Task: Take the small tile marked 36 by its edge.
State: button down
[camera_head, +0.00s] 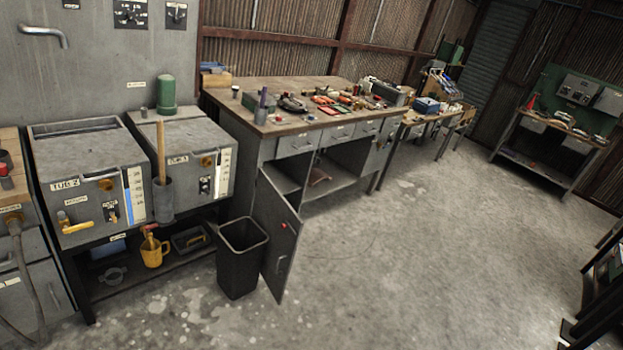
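I cannot make out a small tile marked 36 anywhere in the camera_head view. The wooden-topped workbench (283,90) holds many small items, among them small red and orange pieces (332,110), too small to read at this distance. My gripper does not show in the view.
Two grey tub units (92,187) stand at left, with a yellow jug (154,252) on the shelf below. A black bin (240,262) and an open cabinet door (277,235) stick out before the workbench. A second bench (548,127) stands far right. The concrete floor (420,250) is clear in the middle.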

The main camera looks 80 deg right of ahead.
aim_at(344, 100)
jog(key=z, duration=1.8)
jog(key=i, duration=0.45)
jog(key=z, duration=0.05)
jog(key=k, duration=0.4)
jog(key=z, duration=0.2)
